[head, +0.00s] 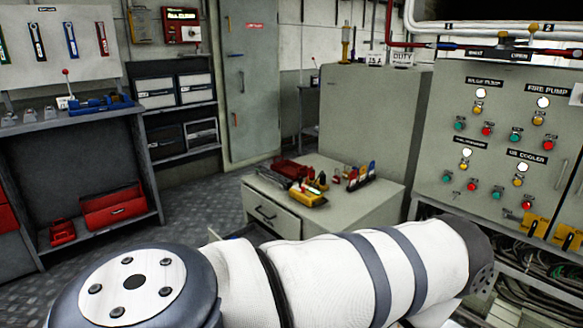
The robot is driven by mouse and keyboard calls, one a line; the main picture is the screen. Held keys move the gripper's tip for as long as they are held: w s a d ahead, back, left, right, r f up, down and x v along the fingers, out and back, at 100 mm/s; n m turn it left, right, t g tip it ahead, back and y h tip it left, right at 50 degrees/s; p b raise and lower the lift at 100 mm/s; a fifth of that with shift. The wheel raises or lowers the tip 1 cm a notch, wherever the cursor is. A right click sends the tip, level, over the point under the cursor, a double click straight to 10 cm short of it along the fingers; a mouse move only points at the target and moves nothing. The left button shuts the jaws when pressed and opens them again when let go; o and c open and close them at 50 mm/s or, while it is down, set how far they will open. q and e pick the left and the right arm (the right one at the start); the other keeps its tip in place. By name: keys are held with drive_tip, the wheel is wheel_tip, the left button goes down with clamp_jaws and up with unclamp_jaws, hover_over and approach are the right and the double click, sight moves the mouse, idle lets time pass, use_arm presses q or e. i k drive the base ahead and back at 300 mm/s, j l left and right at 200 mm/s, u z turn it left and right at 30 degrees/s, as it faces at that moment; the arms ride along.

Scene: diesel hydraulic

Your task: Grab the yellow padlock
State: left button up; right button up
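A small yellow object (308,199) lies on the low grey cabinet (272,216) in the middle of the head view. It is too small to tell for certain whether it is the yellow padlock. Red, green and dark small items lie close around it. A large white and grey link of my own arm crosses the bottom of the view, in front of the cabinet's lower part. Neither of my grippers shows.
A control panel (500,140) with buttons and yellow tags (535,226) stands at right. A workbench (90,122) with a red toolbox (113,209) beneath stands at left. Grey floor (200,205) is free between bench and cabinet. Cables (535,292) hang below the panel.

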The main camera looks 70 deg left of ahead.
sight(346, 174)
drive_tip(key=i+j+u, duration=0.1)
drive_tip(key=j+u, duration=0.3)
drive_tip(key=i+j+u, duration=0.15)
drive_tip(key=j+u, duration=0.3)
drive_tip(key=i+j+u, duration=0.2)
drive_tip(key=u, duration=0.2)
drive_tip(key=i+j+u, duration=0.2)
drive_tip(key=u, duration=0.2)
drive_tip(key=i+j, duration=0.05)
drive_tip(key=j, duration=0.05)
